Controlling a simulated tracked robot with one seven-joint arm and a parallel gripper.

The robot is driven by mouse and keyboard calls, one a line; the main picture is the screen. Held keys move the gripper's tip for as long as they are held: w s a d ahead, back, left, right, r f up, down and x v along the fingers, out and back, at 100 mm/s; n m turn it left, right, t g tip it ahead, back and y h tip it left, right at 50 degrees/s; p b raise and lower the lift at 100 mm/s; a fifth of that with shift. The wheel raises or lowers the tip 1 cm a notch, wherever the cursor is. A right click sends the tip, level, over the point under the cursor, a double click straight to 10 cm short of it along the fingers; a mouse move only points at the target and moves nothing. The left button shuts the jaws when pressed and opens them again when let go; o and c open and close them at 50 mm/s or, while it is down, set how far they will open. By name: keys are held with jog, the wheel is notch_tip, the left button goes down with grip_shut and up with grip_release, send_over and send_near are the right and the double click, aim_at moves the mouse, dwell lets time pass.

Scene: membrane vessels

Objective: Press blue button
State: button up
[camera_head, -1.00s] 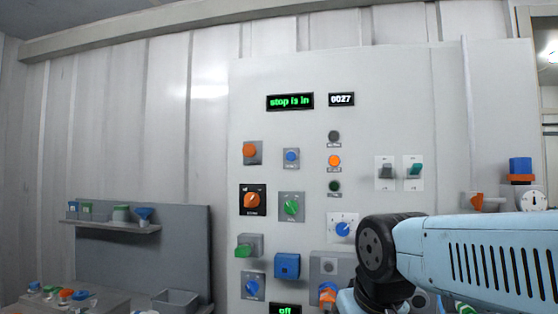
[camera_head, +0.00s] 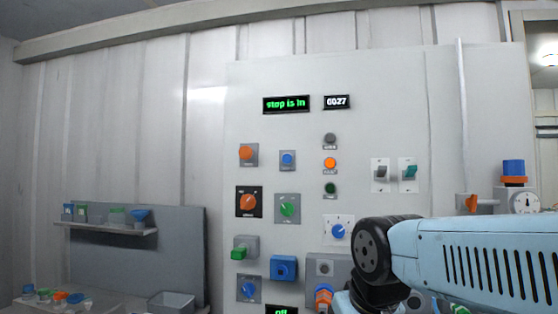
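A small round blue button (camera_head: 288,159) sits on a grey square plate in the upper part of the light grey panel (camera_head: 390,90). It is right of an orange button (camera_head: 246,153) on a similar plate. Lower down there are other blue controls: a knob (camera_head: 338,231), a square blue box (camera_head: 284,267) and a blue knob on a grey plate (camera_head: 249,288). My light blue arm comes in from the lower right, well below and right of the blue button. My gripper's fingers do not show.
A green display (camera_head: 286,104) reads "stop is in"; beside it a display (camera_head: 337,102) reads 0027. Two toggle switches (camera_head: 394,173) are at right. A shelf (camera_head: 106,227) with small containers is at left. Free room lies before the panel's upper part.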

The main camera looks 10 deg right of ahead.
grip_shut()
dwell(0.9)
